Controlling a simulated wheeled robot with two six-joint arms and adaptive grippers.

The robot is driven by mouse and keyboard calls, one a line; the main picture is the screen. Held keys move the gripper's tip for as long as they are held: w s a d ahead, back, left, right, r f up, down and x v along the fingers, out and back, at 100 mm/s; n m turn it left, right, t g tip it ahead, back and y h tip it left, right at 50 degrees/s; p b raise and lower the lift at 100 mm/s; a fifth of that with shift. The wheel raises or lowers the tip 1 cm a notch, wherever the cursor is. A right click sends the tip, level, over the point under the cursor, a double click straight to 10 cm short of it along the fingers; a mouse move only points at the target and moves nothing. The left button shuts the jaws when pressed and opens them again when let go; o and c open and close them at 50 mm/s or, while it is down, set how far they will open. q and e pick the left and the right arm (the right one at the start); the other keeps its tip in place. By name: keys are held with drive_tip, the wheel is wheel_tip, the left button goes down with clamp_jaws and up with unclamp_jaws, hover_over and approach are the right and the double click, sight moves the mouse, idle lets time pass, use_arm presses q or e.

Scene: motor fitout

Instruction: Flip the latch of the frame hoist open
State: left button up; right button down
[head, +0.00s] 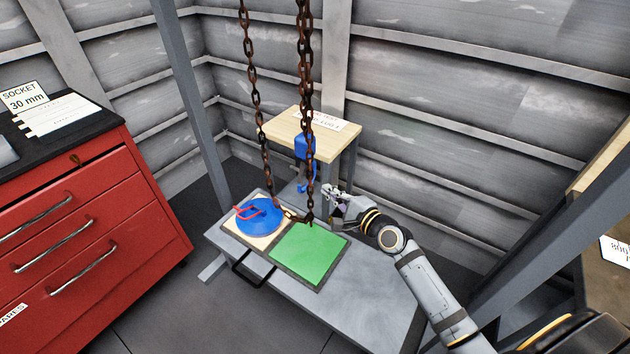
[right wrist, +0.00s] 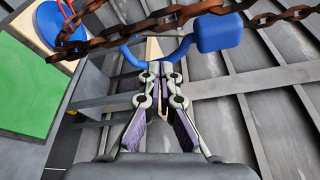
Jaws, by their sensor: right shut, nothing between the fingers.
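In the head view, a blue block (head: 305,147) with a thin curved blue piece below it shows behind the hanging chains, in front of a wooden-topped stand. It may be the latch; I cannot tell for sure. In the right wrist view, the blue block (right wrist: 220,32) is at upper right, and a curved blue rod (right wrist: 131,56) passes near my fingertips. My right gripper (head: 333,194) is shut and empty, just right of the chains and beyond the green pad. Its fingers (right wrist: 160,68) show together in the wrist view; contact with the rod is unclear. My left gripper is out of view.
Rusty chains (head: 305,90) hang down to a bench (head: 360,290). On it are a green pad (head: 310,255) and a blue disc (head: 262,218) with a red piece. A red drawer cabinet (head: 85,240) stands at left. The stand (head: 340,140) is behind, near corrugated walls.

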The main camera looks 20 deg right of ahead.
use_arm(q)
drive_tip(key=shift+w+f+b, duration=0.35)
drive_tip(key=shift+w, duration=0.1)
use_arm(e)
drive_tip(key=x, duration=0.9)
drive_tip(key=shift+w, duration=0.3)
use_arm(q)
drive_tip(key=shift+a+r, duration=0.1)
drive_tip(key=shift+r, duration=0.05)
use_arm(e)
drive_tip(key=shift+a, duration=0.15)
